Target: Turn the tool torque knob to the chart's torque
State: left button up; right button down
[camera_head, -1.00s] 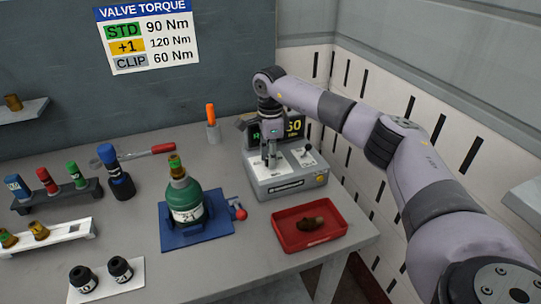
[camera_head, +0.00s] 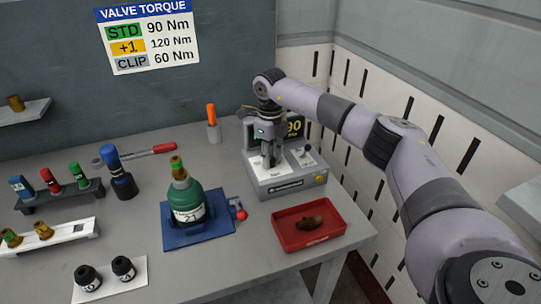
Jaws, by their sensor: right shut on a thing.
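The torque tool (camera_head: 290,183) is a grey box near the back right of the table, with a dark display (camera_head: 294,127) reading 90 in yellow. My right gripper (camera_head: 270,160) reaches down onto its top and is shut on the knob, which the fingers mostly hide. The valve torque chart (camera_head: 150,38) on the wall lists STD 90 Nm, +1 120 Nm and CLIP 60 Nm. A green cylinder (camera_head: 186,203) with a brass valve stands upright in a blue holder (camera_head: 197,236). My left gripper is not in view.
A red tray (camera_head: 335,234) with a brown object lies in front of the tool. Racks (camera_head: 80,229) of valves and coloured bottles fill the left side.

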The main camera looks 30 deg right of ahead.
aim_at(271, 159)
jog(key=shift+r+m, duration=0.1)
jog(key=shift+m, duration=0.5)
jog(key=shift+w, duration=0.1)
jog(key=c, duration=1.3)
grip_release()
notch_tip(271, 159, up, 12)
